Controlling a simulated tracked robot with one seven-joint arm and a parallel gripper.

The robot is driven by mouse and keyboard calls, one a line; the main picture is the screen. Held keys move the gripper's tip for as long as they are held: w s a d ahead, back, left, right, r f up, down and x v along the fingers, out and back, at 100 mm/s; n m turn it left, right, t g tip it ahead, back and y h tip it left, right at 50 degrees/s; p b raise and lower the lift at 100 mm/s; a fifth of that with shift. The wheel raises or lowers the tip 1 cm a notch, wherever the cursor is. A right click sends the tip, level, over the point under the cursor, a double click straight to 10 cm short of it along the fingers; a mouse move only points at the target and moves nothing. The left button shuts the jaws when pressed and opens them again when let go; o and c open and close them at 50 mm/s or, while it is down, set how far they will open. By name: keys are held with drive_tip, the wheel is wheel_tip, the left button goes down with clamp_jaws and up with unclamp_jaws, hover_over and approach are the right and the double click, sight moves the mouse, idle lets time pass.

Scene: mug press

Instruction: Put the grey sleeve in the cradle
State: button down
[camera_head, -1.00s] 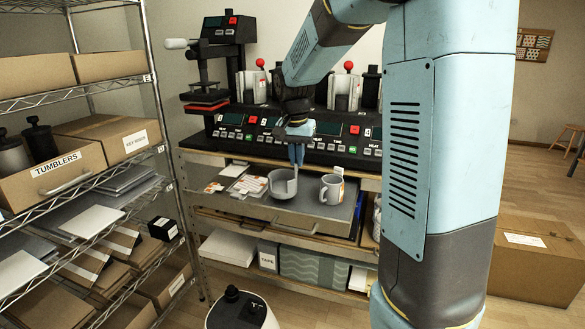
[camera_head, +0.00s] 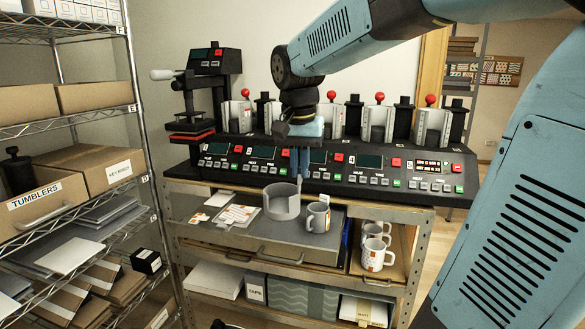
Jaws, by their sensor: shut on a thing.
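The grey sleeve (camera_head: 279,205) is an open, curved cup shape with a gap at its front. It is over the pulled-out grey drawer, left of a mug. My gripper (camera_head: 299,181) points down at the sleeve's right rear rim and is shut on that wall. The sleeve looks upright; I cannot tell whether its base touches the drawer. Several silver press holders (camera_head: 377,123) with red knobs stand in a row on the bench behind. They look like cradles, but I cannot tell which one is the cradle meant.
A white patterned mug (camera_head: 318,218) stands close right of the sleeve. Papers (camera_head: 237,216) lie to its left. More mugs (camera_head: 374,248) are on a shelf at the right. Black control panels (camera_head: 340,168) line the bench front. A tall press (camera_head: 200,100) stands at back left, beside wire shelving.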

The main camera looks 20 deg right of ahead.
wheel_tip(320, 180, up, 25)
drive_tip(key=s+a, duration=0.1)
drive_tip(key=s, duration=0.1)
drive_tip(key=shift+a, duration=0.15)
idle(0.9)
